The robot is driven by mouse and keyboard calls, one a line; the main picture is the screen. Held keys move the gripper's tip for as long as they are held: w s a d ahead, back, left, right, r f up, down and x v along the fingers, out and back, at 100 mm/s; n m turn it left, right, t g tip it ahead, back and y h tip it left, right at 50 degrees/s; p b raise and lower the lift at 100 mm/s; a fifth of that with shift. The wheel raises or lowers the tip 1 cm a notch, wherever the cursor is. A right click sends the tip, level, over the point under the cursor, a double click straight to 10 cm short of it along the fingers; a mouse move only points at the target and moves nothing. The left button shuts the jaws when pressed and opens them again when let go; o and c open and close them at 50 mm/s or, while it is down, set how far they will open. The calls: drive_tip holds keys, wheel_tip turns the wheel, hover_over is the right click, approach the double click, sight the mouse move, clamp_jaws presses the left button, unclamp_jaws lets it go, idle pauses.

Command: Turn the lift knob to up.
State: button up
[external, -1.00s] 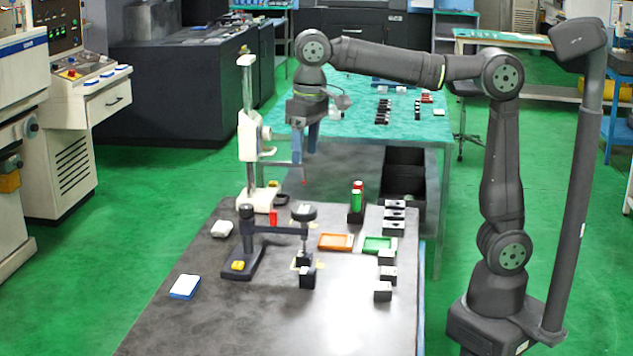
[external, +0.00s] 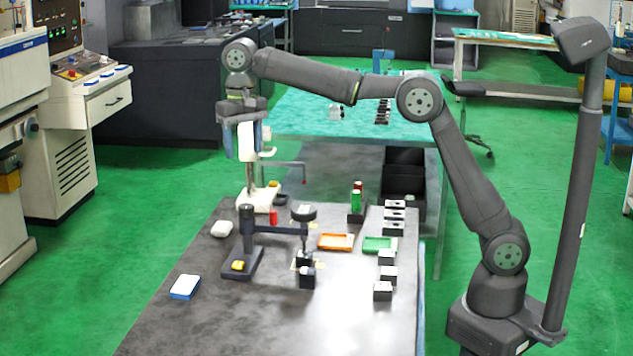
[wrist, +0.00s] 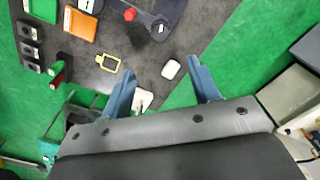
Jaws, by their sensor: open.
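The white upright stand (external: 257,199) is at the back left of the table, with a thin arm reaching right. Its column is largely hidden behind my gripper. A small pale part (external: 268,152) shows at the column's right side; I cannot tell whether it is the lift knob or which way it is set. My gripper (external: 247,152) points down, with its blue fingers apart on either side of the column in the external view. Contact cannot be made out. In the wrist view the open fingers (wrist: 161,72) have part of the white stand (wrist: 143,101) low between them.
A dark stand with a crossarm (external: 276,229) is nearer the front. An orange tray (external: 335,249), a green tray (external: 378,252) and several dark blocks are to the right. A white rounded block (external: 222,228) lies at the left edge.

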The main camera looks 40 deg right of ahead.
sight(246, 206)
wheel_tip(246, 206, down, 15)
drive_tip(key=shift+r, duration=0.2)
drive_tip(key=shift+c, duration=0.3)
drive_tip(key=c, duration=0.9)
